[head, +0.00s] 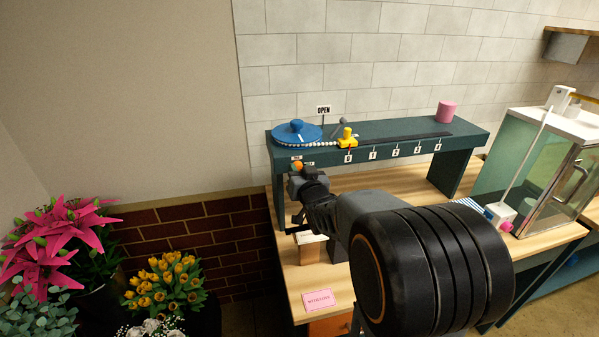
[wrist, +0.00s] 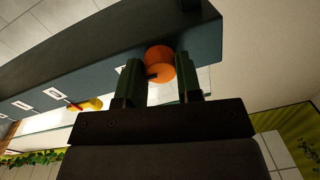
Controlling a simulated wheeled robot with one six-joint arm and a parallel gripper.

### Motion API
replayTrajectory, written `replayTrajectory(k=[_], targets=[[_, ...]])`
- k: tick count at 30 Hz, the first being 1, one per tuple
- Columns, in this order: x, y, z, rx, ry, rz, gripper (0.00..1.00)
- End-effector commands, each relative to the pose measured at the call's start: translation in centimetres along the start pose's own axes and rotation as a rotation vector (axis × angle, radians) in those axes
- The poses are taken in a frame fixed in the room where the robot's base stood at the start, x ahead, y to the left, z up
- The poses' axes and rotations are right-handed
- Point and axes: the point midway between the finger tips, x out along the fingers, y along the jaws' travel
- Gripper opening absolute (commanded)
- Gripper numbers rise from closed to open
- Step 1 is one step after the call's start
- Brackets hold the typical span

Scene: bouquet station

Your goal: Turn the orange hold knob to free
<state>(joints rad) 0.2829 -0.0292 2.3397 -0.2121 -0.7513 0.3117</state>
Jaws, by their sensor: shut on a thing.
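The orange hold knob (wrist: 160,56) is on the front face of the blue-green bench shelf (head: 390,140). In the wrist view it sits between the two dark fingers of my gripper (wrist: 159,80), which is shut on it. A dark mark shows on the knob's left side. In the head view only a small part of the knob (head: 296,166) shows above my gripper (head: 300,182), at the left end of the shelf. Small labels (head: 309,163) beside the knob are too small to read.
On the shelf are a blue disc (head: 297,139), a yellow slider (head: 347,139) by a scale numbered 0 to 4, an OPEN sign (head: 323,109) and a pink cylinder (head: 446,111). A glass cabinet (head: 545,160) stands right. Flowers (head: 163,285) stand at lower left.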

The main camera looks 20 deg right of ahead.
Motion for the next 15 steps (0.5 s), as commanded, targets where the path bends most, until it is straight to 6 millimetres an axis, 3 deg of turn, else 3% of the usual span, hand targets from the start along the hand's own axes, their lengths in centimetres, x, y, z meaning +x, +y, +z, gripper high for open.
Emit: replayTrajectory(k=[3,15], targets=[[-0.01,-0.06,0.03,0.000,-0.001,-0.001,0.09],[-0.01,-0.09,0.49,-0.101,-0.004,-0.002,0.09]])
